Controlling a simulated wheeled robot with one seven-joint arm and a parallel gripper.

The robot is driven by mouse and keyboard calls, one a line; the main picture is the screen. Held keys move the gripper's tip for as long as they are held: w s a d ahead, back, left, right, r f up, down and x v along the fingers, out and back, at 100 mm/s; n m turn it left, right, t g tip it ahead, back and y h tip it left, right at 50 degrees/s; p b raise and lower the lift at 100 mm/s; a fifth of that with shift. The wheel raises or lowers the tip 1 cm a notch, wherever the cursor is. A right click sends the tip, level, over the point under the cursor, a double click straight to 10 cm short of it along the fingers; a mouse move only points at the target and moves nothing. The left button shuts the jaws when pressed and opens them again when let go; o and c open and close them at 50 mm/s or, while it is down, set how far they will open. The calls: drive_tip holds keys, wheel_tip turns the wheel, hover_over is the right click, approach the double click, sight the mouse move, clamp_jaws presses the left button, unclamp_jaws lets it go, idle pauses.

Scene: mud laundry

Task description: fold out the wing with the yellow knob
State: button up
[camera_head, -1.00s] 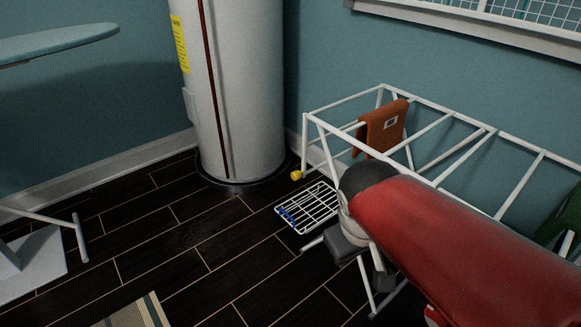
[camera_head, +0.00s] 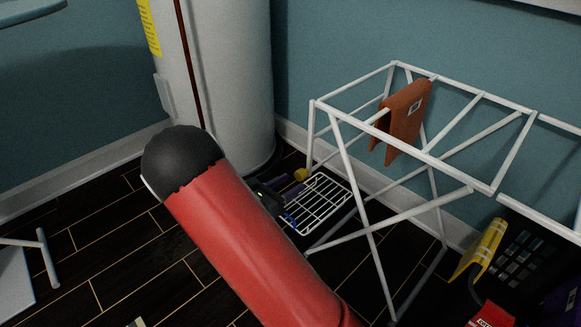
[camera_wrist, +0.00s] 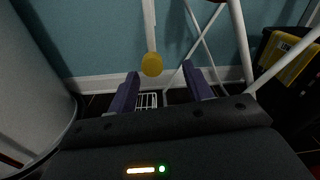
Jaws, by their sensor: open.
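The yellow knob (camera_head: 300,174) sits at the low end of a white bar at the left end of the white drying rack (camera_head: 452,148). In the wrist view the knob (camera_wrist: 151,65) hangs ahead of my gripper (camera_wrist: 160,73), in line with the gap between its purple fingers and nearer the left one. My gripper (camera_head: 284,184) is open and empty, beside the knob in the head view, partly hidden by my red arm. I cannot tell whether a finger touches the knob. The wing's white bar (camera_wrist: 149,25) runs upward from the knob; its full outline is unclear.
A white wire grid (camera_head: 322,203) lies low beneath the knob. The white water heater (camera_head: 225,75) stands close on the left. An orange cloth (camera_head: 404,120) hangs on the rack. A dark crate (camera_head: 525,262) with a yellow item (camera_head: 482,248) stands right.

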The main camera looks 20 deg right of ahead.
sight(298, 176)
drive_tip(key=shift+w+a+f+n+t, duration=0.2)
drive_tip(key=shift+w+f+n+t, duration=0.1)
drive_tip(key=shift+w, duration=0.15)
drive_tip(key=shift+w+d, duration=0.2)
drive_tip(key=x, duration=0.7)
drive_tip(key=shift+d+b, duration=0.15)
drive_tip(key=shift+b, duration=0.2)
clamp_jaws()
